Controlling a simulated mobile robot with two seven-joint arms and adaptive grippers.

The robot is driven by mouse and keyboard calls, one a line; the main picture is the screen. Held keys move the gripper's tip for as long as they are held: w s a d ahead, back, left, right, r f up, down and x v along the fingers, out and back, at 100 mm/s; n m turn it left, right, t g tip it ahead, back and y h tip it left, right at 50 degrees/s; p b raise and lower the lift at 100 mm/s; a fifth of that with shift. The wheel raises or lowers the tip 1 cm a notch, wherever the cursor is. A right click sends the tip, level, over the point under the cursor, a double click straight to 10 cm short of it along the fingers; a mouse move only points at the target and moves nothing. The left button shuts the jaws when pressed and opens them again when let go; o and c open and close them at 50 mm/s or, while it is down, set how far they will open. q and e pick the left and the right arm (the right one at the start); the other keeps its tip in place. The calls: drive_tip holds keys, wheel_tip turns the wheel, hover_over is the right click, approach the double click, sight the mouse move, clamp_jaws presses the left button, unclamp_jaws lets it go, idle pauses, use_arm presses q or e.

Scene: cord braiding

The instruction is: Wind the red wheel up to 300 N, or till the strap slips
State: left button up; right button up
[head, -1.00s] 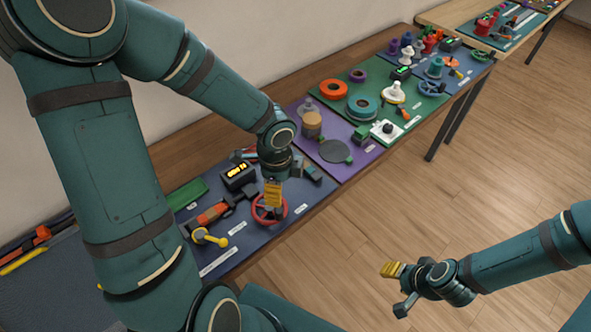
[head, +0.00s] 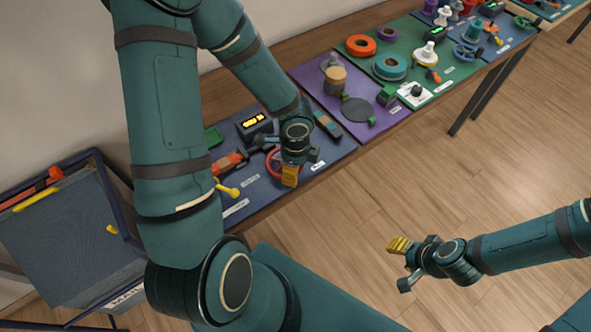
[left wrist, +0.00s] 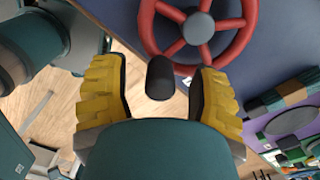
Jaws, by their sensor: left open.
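The red wheel (head: 270,163) stands at the near edge of the blue board, partly hidden behind my left gripper in the head view. In the left wrist view the wheel (left wrist: 245,42) shows its spokes and grey hub. A dark rounded handle (left wrist: 160,78) by its rim lies between my left fingers, with gaps on both sides. My left gripper (head: 290,178) is open, with yellow-padded fingers. The display (head: 254,123) has lit yellow digits, too small to read. The strap cannot be made out. My right gripper (head: 398,245) hangs over the floor, away from the table; its opening is unclear.
An orange-and-dark device (head: 228,162) and a yellow lever (head: 227,189) sit left of the wheel. A purple board (head: 318,79) and a green board (head: 440,84) with several parts continue to the right. Open floor lies before the table.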

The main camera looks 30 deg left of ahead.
use_arm(q)
drive_tip(key=shift+f, duration=0.25)
clamp_jaws()
idle(0.3)
